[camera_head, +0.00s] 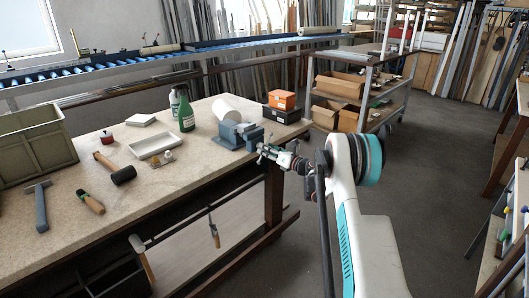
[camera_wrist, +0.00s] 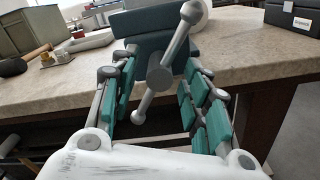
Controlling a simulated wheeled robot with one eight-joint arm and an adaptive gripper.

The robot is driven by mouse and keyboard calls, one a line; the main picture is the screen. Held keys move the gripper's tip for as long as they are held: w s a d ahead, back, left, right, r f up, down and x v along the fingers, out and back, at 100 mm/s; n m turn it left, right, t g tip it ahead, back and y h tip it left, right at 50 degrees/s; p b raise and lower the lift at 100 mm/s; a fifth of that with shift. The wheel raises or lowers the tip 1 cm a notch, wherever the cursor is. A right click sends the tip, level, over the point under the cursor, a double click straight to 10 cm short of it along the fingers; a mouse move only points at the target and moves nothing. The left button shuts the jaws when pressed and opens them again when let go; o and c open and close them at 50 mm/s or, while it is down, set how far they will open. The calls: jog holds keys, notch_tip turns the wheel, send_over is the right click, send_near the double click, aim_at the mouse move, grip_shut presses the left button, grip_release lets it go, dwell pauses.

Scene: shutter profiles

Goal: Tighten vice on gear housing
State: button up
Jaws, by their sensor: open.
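The blue-grey vice (camera_head: 230,135) sits at the front right edge of the workbench (camera_head: 185,190). In the wrist view its body (camera_wrist: 150,42) is dead ahead, with its grey screw and slanted handle bar (camera_wrist: 178,45) facing me. My gripper (camera_head: 268,154) is at the bench edge, in front of the vice. In the wrist view my open gripper (camera_wrist: 160,78) has its teal-padded fingers on either side of the screw and handle, with gaps visible. The handle slants from upper right to lower left. I cannot make out a gear housing; the vice's jaws are largely hidden.
A mallet (camera_head: 116,169), white tray (camera_head: 154,146), green bottle (camera_head: 186,112), white roll (camera_head: 236,107) and orange box (camera_head: 282,99) are on the bench. A shelf cart (camera_head: 372,92) stands behind. The floor (camera_head: 425,160) right of my arm is clear.

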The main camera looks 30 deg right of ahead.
jog(key=shift+x, duration=1.15)
grip_shut()
jog(key=shift+m, duration=0.3)
jog(key=m, duration=0.3)
jog(key=shift+b, duration=0.35)
jog(key=shift+d+m, duration=0.1)
jog(key=shift+m, duration=1.9)
